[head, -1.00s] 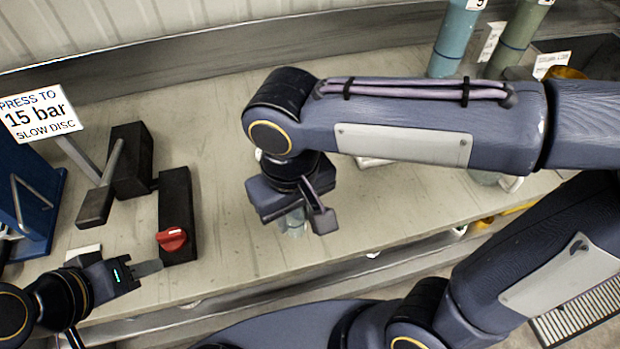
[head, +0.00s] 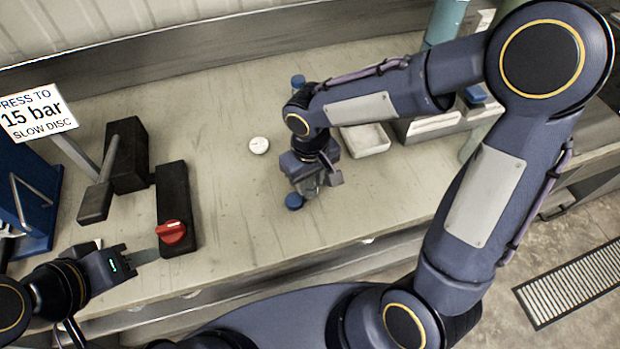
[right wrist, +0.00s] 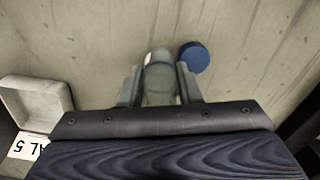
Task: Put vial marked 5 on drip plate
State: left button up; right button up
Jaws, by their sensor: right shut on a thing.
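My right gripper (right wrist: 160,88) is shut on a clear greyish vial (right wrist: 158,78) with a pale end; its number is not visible. In the head view this gripper (head: 314,184) is over the middle of the bench. A blue round cap (head: 294,201) shows beside it, and in the right wrist view this cap (right wrist: 193,57) is just right of the held vial. A shallow pale square dish (head: 365,140), likely the drip plate, lies behind and right of the gripper; it also shows in the right wrist view (right wrist: 35,98). My left gripper (head: 143,256) is at lower left, its finger gap unclear.
A card ending "AL 5" (right wrist: 28,146) is by the dish. A white disc (head: 259,145) and another blue cap (head: 298,81) are on the bench.

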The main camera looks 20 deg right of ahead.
jog(key=shift+f, duration=0.25)
jog(key=shift+f, duration=0.15)
jog(key=o, duration=1)
jog(key=shift+c, duration=0.2)
notch_tip(320, 180, up, 13)
jog(key=shift+f, duration=0.2)
jog(key=s+d+m+t+y, duration=0.3)
jog(key=s+d, duration=0.6)
jog(key=s, duration=0.4)
jog(key=shift+d+f+m+t+y, duration=0.2)
jog(key=shift+f+m+t+y, duration=0.1)
jog(key=shift+m+t, duration=0.7)
jog(key=shift+s+f+t, duration=0.2)
jog(key=shift+s+t, duration=0.1)
jog(key=shift+s, duration=0.05)
jog(key=shift+c, duration=0.4)
